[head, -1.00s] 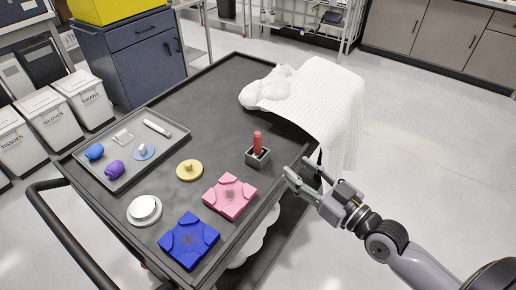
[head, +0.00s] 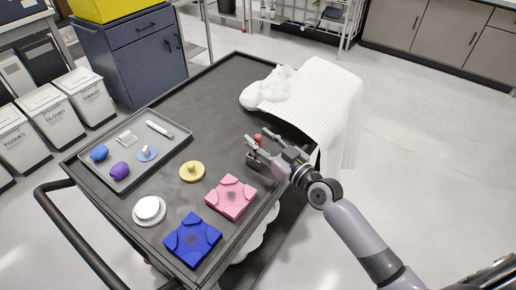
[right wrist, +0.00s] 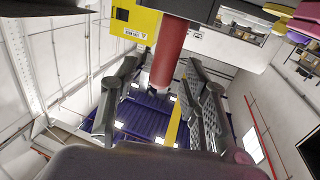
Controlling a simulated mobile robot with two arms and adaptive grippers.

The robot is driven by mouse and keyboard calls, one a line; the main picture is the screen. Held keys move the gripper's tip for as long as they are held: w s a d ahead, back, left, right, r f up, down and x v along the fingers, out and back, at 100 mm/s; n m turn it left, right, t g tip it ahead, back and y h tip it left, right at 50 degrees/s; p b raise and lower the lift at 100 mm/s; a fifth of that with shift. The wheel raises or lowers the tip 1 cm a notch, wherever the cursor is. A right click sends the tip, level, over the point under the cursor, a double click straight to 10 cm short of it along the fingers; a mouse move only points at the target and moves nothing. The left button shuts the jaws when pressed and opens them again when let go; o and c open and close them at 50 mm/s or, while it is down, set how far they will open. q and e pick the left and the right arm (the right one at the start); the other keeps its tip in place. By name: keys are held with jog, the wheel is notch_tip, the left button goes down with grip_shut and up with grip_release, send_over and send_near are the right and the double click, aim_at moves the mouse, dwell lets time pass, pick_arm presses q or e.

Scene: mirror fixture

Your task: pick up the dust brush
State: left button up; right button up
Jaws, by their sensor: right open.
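The likely dust brush, a red upright handle (head: 258,137), stands in a small dark square holder (head: 252,161) near the cart's right edge. Whether bristles sit below is hidden. My right gripper (head: 259,144) is open, coming in from the right, with its fingers around the holder and handle. In the right wrist view the red handle (right wrist: 170,52) shows between the two spread fingers of my right gripper (right wrist: 163,72), with gaps at both sides. My left gripper is not in view.
A pink block (head: 231,197), a blue block (head: 192,240) and a yellow knobbed disc (head: 192,171) lie on the dark cart. A grey tray (head: 118,185) holds small items at left. A white cloth (head: 325,105) drapes the far right corner. The cart top's middle is clear.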

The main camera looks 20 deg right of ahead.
jog(key=shift+w+a, duration=0.3)
jog(key=shift+w, duration=0.35)
jog(key=shift+s, duration=0.1)
jog(key=shift+c, duration=0.4)
grip_shut()
